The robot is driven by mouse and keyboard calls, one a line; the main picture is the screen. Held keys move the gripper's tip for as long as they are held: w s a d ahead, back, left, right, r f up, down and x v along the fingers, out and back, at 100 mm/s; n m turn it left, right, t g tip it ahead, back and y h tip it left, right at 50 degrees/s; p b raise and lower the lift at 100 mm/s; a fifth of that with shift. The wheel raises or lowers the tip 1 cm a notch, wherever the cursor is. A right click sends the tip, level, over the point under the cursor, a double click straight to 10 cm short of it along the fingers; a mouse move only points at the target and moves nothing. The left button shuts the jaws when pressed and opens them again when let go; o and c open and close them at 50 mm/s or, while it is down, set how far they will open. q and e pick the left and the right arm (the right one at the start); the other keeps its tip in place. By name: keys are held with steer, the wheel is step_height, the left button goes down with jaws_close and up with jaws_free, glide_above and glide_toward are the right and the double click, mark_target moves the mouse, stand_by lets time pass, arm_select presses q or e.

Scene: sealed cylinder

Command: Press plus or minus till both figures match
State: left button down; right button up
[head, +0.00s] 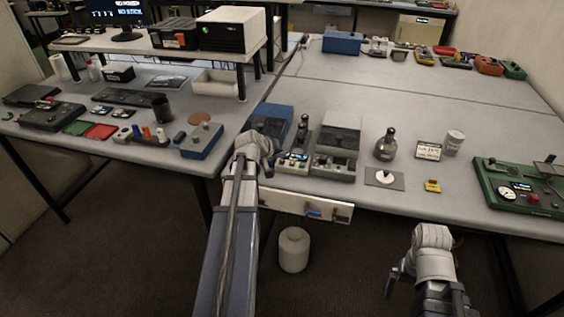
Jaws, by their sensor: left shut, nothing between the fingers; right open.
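A small grey device (293,161) with a lit greenish display and several small buttons stands near the front edge of the table. A larger grey box (337,150) with controls on its front stands right beside it. The figures and any plus or minus signs are too small to read. My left gripper (269,166) is shut and empty, just left of the small device; its wrist hides part of the area, and I cannot tell whether it touches anything. My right gripper (394,279) is open and empty, low in front of the table edge, away from the devices.
A blue box (273,118) stands behind my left wrist. A green panel (520,188) is far right. The table's back middle is clear.

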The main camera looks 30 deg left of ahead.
arm_select(q)
steer(key=shift+f, duration=0.1)
stand_by(0.8)
steer(key=shift+f+b, duration=0.3)
steer(key=shift+b, duration=0.15)
steer(key=shift+f+b, duration=0.35)
stand_by(0.5)
steer(key=shift+r, duration=0.1)
steer(key=shift+r+p, duration=0.7)
steer(key=shift+p, duration=0.1)
step_height(320, 180, up, 5)
steer(key=p, duration=0.5)
stand_by(0.3)
